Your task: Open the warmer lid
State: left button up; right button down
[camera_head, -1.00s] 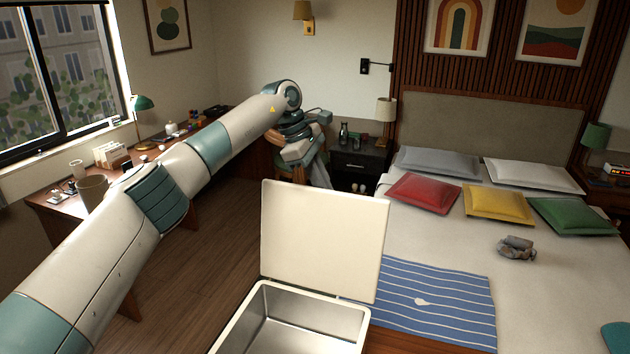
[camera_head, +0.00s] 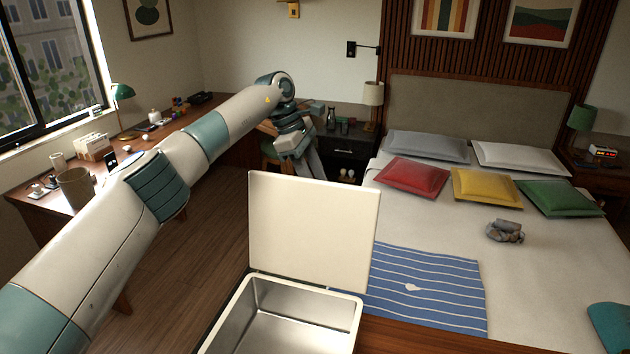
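The warmer (camera_head: 230,319) is a cream box with a bare metal inside, at the bottom centre of the head view. Its lid (camera_head: 313,230) stands open, roughly upright, at the back edge of the box. My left arm reaches in from the left, and my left gripper (camera_head: 306,166) hangs downward beyond the lid, apart from it. The lid's top edge may hide its fingertips, so whether it is open or shut is unclear. My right gripper is not in view.
A bed with a blue striped cloth (camera_head: 420,287), coloured pillows and a grey bundle (camera_head: 505,231) lies to the right. A desk (camera_head: 40,205) with small items runs along the left wall. A dark nightstand (camera_head: 345,150) stands behind. Wooden floor is open left of the warmer.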

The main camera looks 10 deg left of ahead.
pick_arm(q)
jog(key=shift+s+r, duration=0.1)
jog(key=shift+r, duration=0.35)
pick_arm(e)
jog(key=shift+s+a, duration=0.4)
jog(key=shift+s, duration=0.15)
pick_arm(q)
jog(key=shift+r, duration=0.1)
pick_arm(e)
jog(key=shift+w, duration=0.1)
